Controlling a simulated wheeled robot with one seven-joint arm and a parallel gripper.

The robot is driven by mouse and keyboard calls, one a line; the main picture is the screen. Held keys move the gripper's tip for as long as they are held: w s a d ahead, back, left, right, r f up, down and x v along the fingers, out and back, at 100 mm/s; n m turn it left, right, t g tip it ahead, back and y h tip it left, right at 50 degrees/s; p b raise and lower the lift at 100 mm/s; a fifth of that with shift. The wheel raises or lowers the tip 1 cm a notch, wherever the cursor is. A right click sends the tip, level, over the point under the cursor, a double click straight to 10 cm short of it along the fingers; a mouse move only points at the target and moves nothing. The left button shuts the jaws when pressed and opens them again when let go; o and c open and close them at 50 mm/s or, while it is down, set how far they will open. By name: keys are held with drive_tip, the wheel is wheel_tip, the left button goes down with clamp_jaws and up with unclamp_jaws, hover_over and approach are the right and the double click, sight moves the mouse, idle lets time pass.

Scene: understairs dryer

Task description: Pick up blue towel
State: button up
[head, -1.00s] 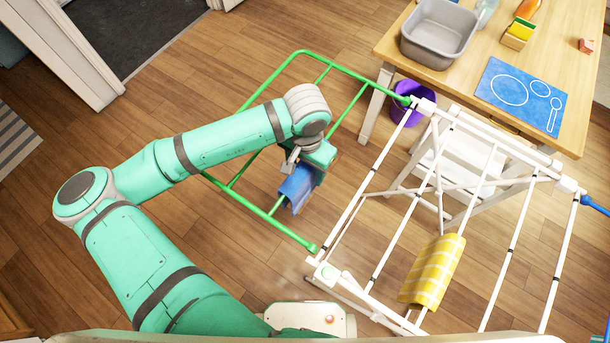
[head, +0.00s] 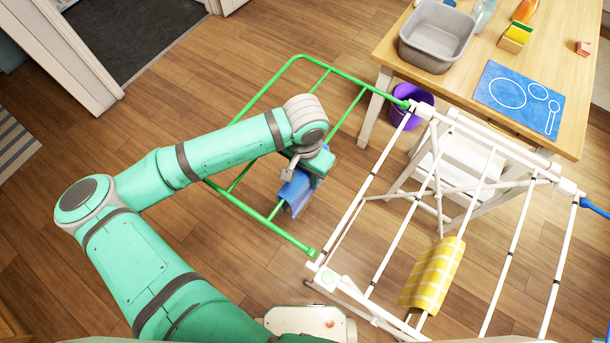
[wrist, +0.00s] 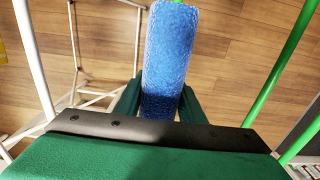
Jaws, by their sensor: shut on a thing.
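The blue towel (head: 297,193) hangs over a rail of the drying rack's green wing (head: 265,218), in the middle of the head view. My gripper (head: 297,176) is over it from above. In the wrist view the towel (wrist: 168,62) runs up the middle, between the two green fingers of my gripper (wrist: 158,98). The gripper is shut on the towel.
The white rack (head: 392,235) stands to the right, with a yellow checked towel (head: 433,277) over one bar. A purple bucket (head: 411,104) stands on the floor by the wooden table (head: 400,45). The table holds a grey tub (head: 436,36) and a blue mat (head: 519,98).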

wheel_tip(320, 180, up, 18)
idle(0.7)
drive_tip(key=shift+f, duration=0.1)
drive_tip(key=shift+r, duration=0.45)
drive_tip(key=shift+d, duration=0.1)
idle(0.5)
